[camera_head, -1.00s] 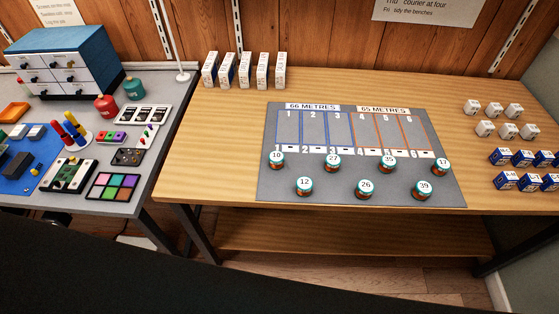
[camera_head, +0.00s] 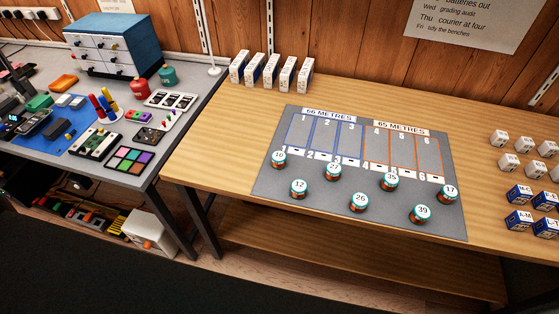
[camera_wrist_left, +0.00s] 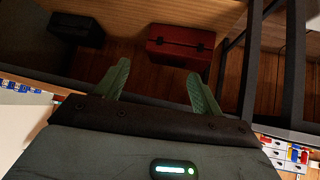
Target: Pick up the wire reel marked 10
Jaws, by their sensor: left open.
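The wire reel marked 10 (camera_head: 279,159) stands upright on the grey mat (camera_head: 300,225), at the mat's left edge below column 1. It has a white top with a teal rim and copper-coloured sides. Other reels marked 12 (camera_head: 298,188), 27 (camera_head: 333,172) and 26 (camera_head: 359,202) stand near it. My left gripper (camera_wrist_left: 160,82) shows only in the left wrist view, with its two green fingers wide apart and nothing between them. It is away from the reel, which is not in that view. My right gripper is in no view.
More reels, marked 35 (camera_head: 390,181), 39 (camera_head: 420,213) and 17 (camera_head: 449,194), stand on the mat. White boxes (camera_head: 270,70) line the bench's back left. Blue boxes (camera_head: 519,194) sit at right. A red toolbox (camera_wrist_left: 180,45) shows in the wrist view.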

